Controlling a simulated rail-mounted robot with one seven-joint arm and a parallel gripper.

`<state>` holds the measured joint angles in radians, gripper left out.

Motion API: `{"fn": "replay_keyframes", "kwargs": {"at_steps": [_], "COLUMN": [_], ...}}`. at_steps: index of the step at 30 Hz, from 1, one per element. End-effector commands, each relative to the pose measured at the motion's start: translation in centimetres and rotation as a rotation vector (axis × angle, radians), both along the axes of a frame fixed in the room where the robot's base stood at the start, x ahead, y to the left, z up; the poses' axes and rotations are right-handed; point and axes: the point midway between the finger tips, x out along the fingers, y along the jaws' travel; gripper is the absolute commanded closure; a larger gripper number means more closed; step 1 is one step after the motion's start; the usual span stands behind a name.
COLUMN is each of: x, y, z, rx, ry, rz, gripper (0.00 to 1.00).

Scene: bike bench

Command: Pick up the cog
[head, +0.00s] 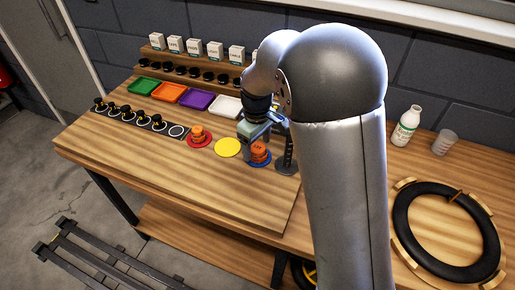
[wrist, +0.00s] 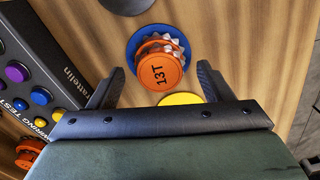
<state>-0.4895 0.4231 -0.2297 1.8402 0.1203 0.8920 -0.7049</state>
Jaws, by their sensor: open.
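An orange cog with pale teeth, marked "13T" (wrist: 160,72), sits on a blue disc (wrist: 134,52) in the wrist view. In the head view the orange cog (head: 259,152) sits on the blue disc (head: 262,164), partly hidden by my gripper (head: 264,143). In the wrist view my gripper (wrist: 158,85) is open and empty, with one finger to each side of the cog's near part. I cannot tell how far above it the fingertips are. Another orange piece (head: 198,132) sits on a red disc (head: 199,142).
A bare yellow disc (head: 228,148) lies between the red and blue discs. A black upright stand (head: 287,158) is close on the right of the blue disc. In the wrist view a dark panel with coloured buttons (wrist: 40,75) is at left. The front of the bench (head: 180,190) is clear.

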Motion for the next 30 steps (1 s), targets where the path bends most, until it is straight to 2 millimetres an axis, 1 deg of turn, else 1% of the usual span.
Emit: {"fn": "replay_keyframes", "kwargs": {"at_steps": [1, 2, 3, 5, 6, 7, 16, 20, 23, 26, 29, 30], "x": [0.0, 0.0, 0.0, 0.0, 0.0, 0.0, 0.0, 0.1, 0.1, 0.0, -1.9, -2.7], "y": [0.0, 0.0, 0.0, 0.0, 0.0, 0.0, 0.0, 0.0, 0.1, 0.0, 0.1, 0.2], "z": [0.0, 0.0, 0.0, 0.0, 0.0, 0.0, 0.1, 0.8, 1.8, 3.5, 5.5, 6.5], "rx": [0.0, 0.0, 0.0, 0.0, 0.0, 0.0, 0.001, 0.002, 0.003, 0.002, 0.004, 0.004], "ry": [0.0, 0.0, 0.0, 0.0, 0.0, 0.0, -0.001, -0.003, -0.003, -0.005, -0.007, -0.007], "rz": [0.0, 0.0, 0.0, 0.0, 0.0, 0.0, 0.0, 0.0, 0.0, 0.0, 0.001, 0.003], "gripper": [0.27, 0.32, 0.44, 0.6, 0.71, 0.76, 0.76, 0.76, 0.76, 0.76, 0.76, 0.76]}}
